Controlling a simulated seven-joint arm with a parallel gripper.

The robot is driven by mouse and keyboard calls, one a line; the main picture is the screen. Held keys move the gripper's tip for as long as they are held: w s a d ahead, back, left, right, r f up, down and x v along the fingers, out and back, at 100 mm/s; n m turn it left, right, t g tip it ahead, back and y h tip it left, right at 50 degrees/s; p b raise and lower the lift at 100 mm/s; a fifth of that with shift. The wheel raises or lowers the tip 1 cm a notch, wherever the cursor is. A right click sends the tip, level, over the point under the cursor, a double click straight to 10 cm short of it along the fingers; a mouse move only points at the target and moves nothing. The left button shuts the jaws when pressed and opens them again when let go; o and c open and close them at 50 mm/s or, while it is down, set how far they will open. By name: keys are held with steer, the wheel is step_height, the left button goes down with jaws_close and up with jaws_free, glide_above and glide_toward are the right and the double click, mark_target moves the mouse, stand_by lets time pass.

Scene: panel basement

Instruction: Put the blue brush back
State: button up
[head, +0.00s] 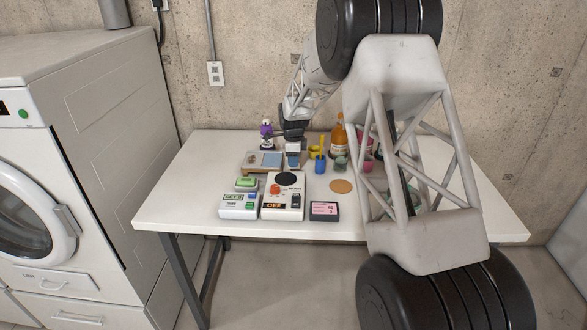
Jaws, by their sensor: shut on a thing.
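My gripper (294,147) is low over the back left of the white table, pointing down at the right end of a small tan tray (251,168). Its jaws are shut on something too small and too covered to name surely. A blue patch (293,161) shows just below the jaws; I cannot tell whether it is the blue brush or part of the tray. A blue cup (320,168) stands just right of the gripper with a yellow stick (321,145) rising at it. No blue brush is clearly made out elsewhere.
A purple-and-white figure (266,135) stands behind the tray. A yellow cup (314,152), an orange bottle (338,138) and a green cup (341,163) stand to the right. Devices, including a white box marked OFF (283,205), line the front. My arm hides the right side.

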steer(key=shift+f, duration=1.85)
steer(key=shift+f, duration=0.1)
steer(key=o, duration=0.7)
step_height(320, 180, up, 12)
steer(key=shift+r, duration=0.1)
steer(key=shift+r, duration=0.1)
